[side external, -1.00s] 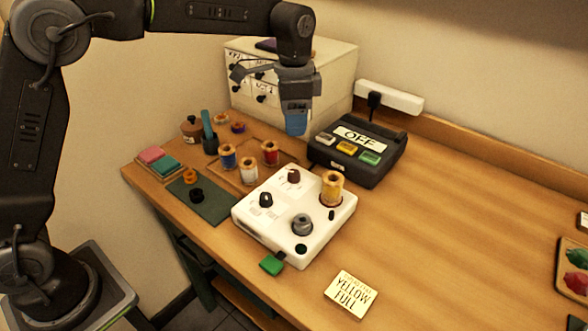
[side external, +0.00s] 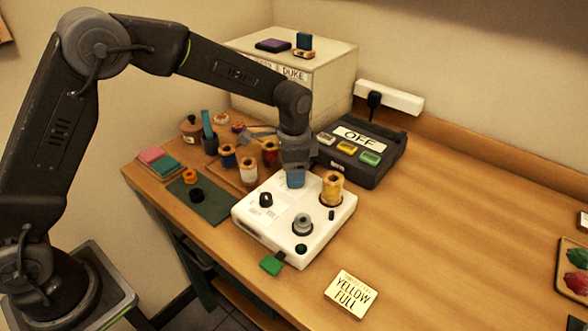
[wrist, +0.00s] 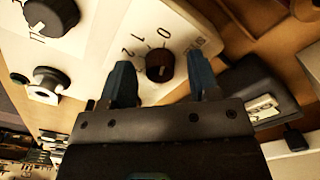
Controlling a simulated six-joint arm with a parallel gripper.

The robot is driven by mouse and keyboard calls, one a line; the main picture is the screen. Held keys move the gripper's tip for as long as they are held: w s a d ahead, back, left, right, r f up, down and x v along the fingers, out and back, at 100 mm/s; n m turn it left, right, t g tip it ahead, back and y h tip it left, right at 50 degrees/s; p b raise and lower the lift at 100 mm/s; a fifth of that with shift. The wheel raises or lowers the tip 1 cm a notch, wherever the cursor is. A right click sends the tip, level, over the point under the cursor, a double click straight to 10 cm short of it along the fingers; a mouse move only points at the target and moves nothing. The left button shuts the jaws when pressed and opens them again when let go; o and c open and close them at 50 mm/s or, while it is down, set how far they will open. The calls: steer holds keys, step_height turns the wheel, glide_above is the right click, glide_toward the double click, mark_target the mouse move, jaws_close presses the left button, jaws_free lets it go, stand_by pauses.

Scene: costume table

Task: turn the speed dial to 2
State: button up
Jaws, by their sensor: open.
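The speed dial (wrist: 160,66) is a small dark brown knob on the white machine (side external: 272,228). In the wrist view the numerals 0, 1 and 2 are printed around it; I cannot tell for sure which one its mark points at. My gripper (side external: 295,182) is low over the machine and hides the dial in the side view. In the wrist view my gripper (wrist: 162,82) is open, with one blue finger on each side of the dial. A gap shows between each finger and the knob.
A black knob (side external: 265,200), a grey round part (side external: 302,224) and a yellow spool (side external: 332,188) stand on the machine close to my gripper. A black box (side external: 358,150) marked OFF is behind it. A YELLOW FULL card (side external: 350,295) lies in front.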

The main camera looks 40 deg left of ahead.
steer(key=shift+c, duration=0.4)
steer(key=c, duration=0.8)
steer(key=shift+c, duration=0.2)
steer(key=shift+n, duration=0.4)
steer(key=n, duration=0.3)
steer(key=shift+n, duration=0.3)
steer(key=n, duration=0.4)
steer(key=shift+n, duration=0.3)
steer(key=n, duration=0.4)
steer(key=shift+n, duration=0.3)
steer(key=n, duration=0.4)
